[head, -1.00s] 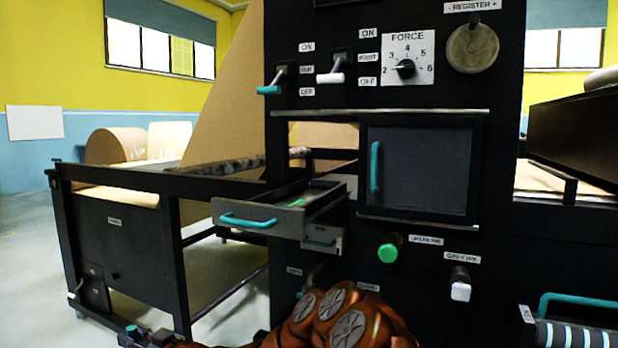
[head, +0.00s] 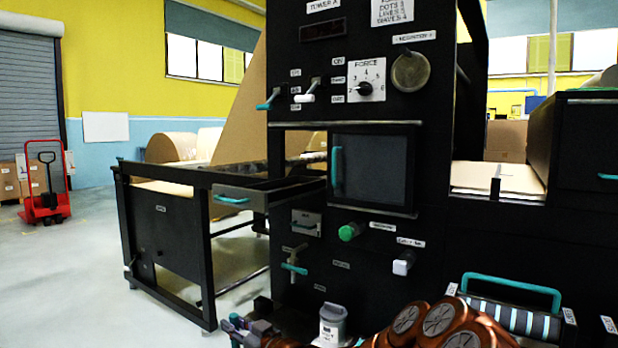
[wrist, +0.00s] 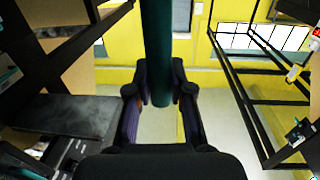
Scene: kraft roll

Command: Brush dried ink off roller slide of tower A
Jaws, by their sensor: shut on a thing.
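Tower A (head: 350,112) is a black upright panel with switches, a force dial and a dark window with a teal handle. A grey-fronted drawer (head: 215,202) with a teal handle stands pulled out of its left side; I cannot tell whether this is the roller slide. No dried ink can be made out. My gripper (wrist: 158,92) is shut on a teal rod (wrist: 158,50), which runs up between its two dark fingers in the wrist view. No brush bristles show. In the head view the hand is low, below the drawer, and small.
The black side frame (head: 165,235) with a brown kraft web stands left of the tower. Another teal-handled striped roller unit (head: 510,310) is at the lower right. A red pallet truck (head: 45,195) stands far left. The grey floor at left is clear.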

